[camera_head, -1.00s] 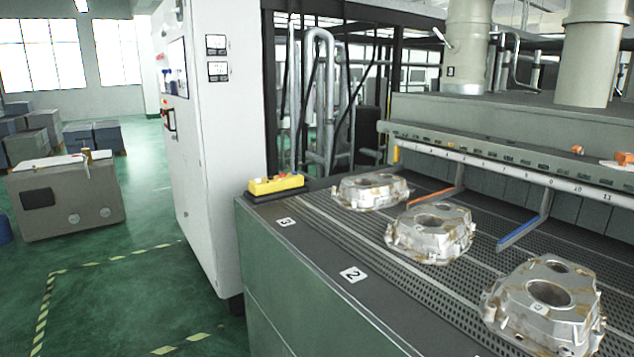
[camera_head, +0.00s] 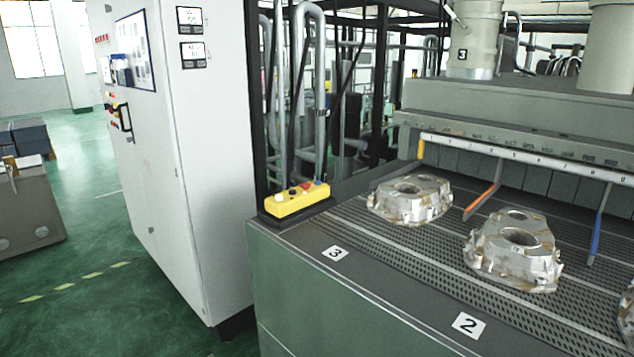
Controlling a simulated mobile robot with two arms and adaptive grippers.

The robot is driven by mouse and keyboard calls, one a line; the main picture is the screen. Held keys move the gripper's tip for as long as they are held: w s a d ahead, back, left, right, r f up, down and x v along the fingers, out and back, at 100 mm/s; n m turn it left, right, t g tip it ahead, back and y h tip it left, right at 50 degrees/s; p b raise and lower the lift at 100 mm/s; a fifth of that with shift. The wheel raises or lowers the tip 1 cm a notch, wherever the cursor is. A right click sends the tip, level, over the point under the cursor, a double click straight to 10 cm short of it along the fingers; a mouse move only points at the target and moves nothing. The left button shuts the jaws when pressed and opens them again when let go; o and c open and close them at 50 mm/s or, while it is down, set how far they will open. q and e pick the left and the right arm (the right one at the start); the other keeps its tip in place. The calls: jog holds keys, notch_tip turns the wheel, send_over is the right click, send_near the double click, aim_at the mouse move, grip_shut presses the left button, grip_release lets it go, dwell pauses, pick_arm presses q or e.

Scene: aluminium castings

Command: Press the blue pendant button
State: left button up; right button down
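A yellow pendant box (camera_head: 296,202) lies on the far left corner of the grey-green work table (camera_head: 345,283), on a dark base. Small buttons sit along its top: a white one at the left end, darker and red ones in the middle, and a small blue one (camera_head: 318,182) toward the right end. The buttons are small, so their exact shapes are hard to tell. Neither of my grippers shows in the view.
Aluminium castings (camera_head: 409,200) and (camera_head: 514,250) stand on the perforated table top to the right of the pendant. A tall white cabinet (camera_head: 215,150) stands left of the table. Pipes and a black frame rise behind the pendant. Green floor is open at left.

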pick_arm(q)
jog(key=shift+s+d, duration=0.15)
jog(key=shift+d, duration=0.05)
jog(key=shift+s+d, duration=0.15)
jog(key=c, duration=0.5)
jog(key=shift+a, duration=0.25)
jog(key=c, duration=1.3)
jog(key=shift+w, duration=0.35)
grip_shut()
